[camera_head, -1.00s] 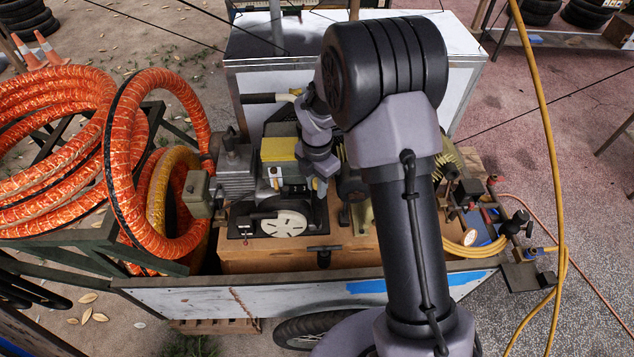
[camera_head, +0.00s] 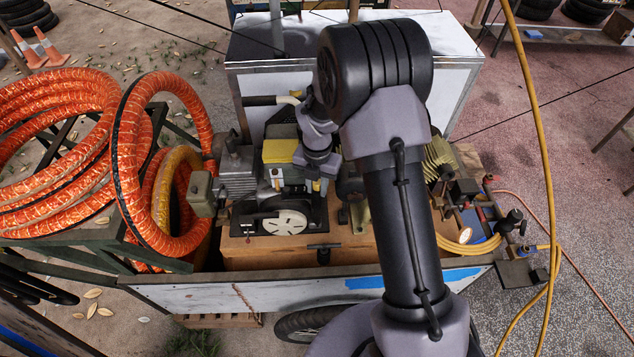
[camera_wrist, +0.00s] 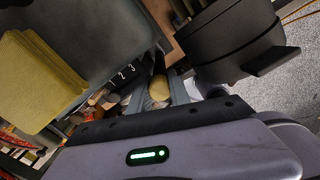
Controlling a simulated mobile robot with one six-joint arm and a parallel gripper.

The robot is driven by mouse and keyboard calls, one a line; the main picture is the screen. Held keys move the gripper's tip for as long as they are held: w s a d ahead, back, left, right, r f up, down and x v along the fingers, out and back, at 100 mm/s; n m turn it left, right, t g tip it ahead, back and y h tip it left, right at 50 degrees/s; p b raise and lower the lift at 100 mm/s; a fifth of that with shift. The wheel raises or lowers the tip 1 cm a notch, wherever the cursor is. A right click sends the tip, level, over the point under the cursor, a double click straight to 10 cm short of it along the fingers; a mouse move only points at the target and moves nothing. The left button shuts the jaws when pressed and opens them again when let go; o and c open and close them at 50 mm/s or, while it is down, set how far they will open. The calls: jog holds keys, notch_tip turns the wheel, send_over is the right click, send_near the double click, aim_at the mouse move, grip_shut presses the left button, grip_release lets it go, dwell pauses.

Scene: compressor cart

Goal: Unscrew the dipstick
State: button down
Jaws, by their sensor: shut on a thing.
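The dipstick shows as a small yellow knob (camera_wrist: 159,86) in the wrist view, between the two grey fingers of my gripper (camera_wrist: 158,93). The fingers are shut on it. Its lower end is hidden, so I cannot tell how far it sits in the engine. In the head view my gripper (camera_head: 316,183) points down at the right side of the small engine (camera_head: 293,172), beside its yellow box-shaped cover (camera_head: 280,151). The dipstick is not clear in that view. The dark panel with numbers (camera_wrist: 124,76) lies just left of the fingers in the wrist view.
A grey motor (camera_head: 237,175) stands left of the engine, and a white round disc (camera_head: 285,222) is in front. Orange hose coils (camera_head: 160,90) fill the left side. A dark cylindrical part (camera_wrist: 225,45) is close right of the fingers. A white cabinet (camera_head: 460,75) stands behind.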

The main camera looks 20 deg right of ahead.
jog(key=shift+r+n+p, duration=0.15)
jog(key=shift+n+p, duration=0.45)
jog(key=shift+n, duration=0.9)
jog(key=c, duration=0.8)
grip_release()
